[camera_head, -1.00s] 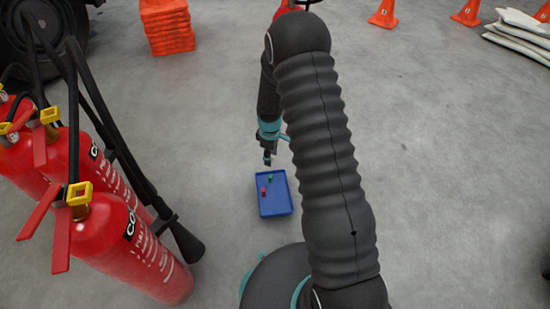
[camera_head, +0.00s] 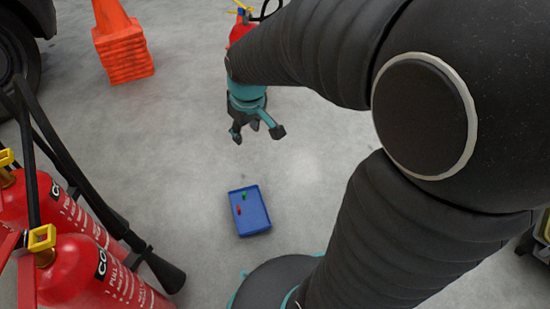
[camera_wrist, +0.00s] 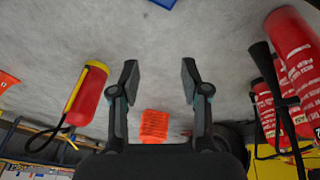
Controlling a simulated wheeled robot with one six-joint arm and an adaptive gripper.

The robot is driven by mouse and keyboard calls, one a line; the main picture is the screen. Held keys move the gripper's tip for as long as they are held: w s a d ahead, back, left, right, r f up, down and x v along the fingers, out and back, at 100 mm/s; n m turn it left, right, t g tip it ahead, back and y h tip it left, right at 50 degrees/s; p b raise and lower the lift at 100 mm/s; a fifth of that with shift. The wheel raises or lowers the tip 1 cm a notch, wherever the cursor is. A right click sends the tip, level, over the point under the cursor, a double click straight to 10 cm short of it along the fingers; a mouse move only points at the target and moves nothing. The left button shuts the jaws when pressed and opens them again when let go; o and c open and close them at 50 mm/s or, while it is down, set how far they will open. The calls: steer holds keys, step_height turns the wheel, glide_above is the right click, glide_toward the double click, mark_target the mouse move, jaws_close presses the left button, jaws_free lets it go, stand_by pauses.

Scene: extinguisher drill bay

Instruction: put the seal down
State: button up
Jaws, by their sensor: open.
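A blue tray (camera_head: 253,226) lies on the floor in the middle of the head view. In it are a small red piece (camera_head: 239,210) and a small green piece (camera_head: 244,196); I cannot tell which is the seal. My gripper (camera_head: 257,133) is beyond the tray's far edge, clear of it, with its fingers spread and nothing visible between them. The wrist view also shows my gripper (camera_wrist: 159,72) open and empty. A blue edge of the tray (camera_wrist: 162,3) shows at the top of that view.
Red extinguishers (camera_head: 80,275) with black hoses stand at the left, near the tray. A red extinguisher with a yellow strip (camera_wrist: 87,95) is at the left in the wrist view.

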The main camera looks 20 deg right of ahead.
steer(key=s+r+m+t, duration=0.1)
steer(key=s+r+m, duration=0.1)
steer(key=s, duration=0.6)
steer(key=s+r+m+t, duration=0.1)
steer(key=s+r+m, duration=0.1)
steer(key=s+r, duration=0.3)
steer(key=s, duration=0.4)
steer(key=shift+s, duration=0.15)
steer(key=shift+r, duration=0.15)
